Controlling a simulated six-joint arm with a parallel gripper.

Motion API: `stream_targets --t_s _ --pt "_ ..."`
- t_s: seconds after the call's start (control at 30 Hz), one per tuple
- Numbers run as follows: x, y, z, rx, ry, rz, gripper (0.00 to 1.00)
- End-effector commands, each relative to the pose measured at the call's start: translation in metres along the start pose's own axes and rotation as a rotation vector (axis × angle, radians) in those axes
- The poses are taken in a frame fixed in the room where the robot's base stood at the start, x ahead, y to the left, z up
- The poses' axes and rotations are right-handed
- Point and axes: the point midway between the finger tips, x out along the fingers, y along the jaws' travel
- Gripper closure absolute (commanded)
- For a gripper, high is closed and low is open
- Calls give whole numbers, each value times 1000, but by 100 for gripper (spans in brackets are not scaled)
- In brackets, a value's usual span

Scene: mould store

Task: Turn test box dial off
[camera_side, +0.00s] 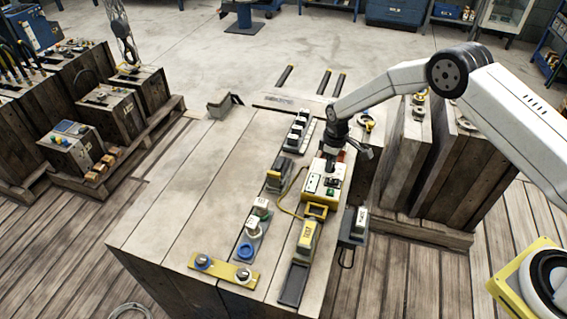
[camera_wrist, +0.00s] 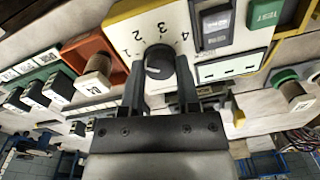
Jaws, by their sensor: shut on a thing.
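The test box (camera_side: 323,185) is a white-topped box with yellow edges on the wooden bench in the side view. Its white panel (camera_wrist: 128,28) shows in the wrist view with the numbers 1, 2, 3 and 4 in an arc. The dial (camera_wrist: 158,60) is a round dark knob below these numbers. My gripper (camera_wrist: 160,80) has one finger on each side of the dial and is shut on it. A pale mark shows on the knob, but which number it points to I cannot tell. In the side view my gripper (camera_side: 332,164) is over the box and hides the dial.
Beside the dial are a grey switch (camera_wrist: 216,24) and a green TEST button (camera_wrist: 265,14). An orange-framed part with a beige knob (camera_wrist: 97,68) lies left. A yellow-topped block (camera_side: 307,236) and a yellow plate (camera_side: 223,271) lie on the bench. Its left half is clear.

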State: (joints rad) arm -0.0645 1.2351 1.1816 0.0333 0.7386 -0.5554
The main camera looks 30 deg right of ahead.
Motion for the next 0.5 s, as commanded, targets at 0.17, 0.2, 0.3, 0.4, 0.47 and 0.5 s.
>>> stream_targets --t_s 0.17,0.2,0.3,0.4,0.47,0.5 --pt "-1 1 -1 -169 -3 1 100" --pt "-1 1 -1 -207 -4 1 100" --pt "-1 1 -1 -302 -6 2 100" --pt "-1 1 -1 -397 -8 2 100" --pt "-1 1 -1 -453 -10 2 100" --pt "-1 1 -2 -490 -11 1 100"
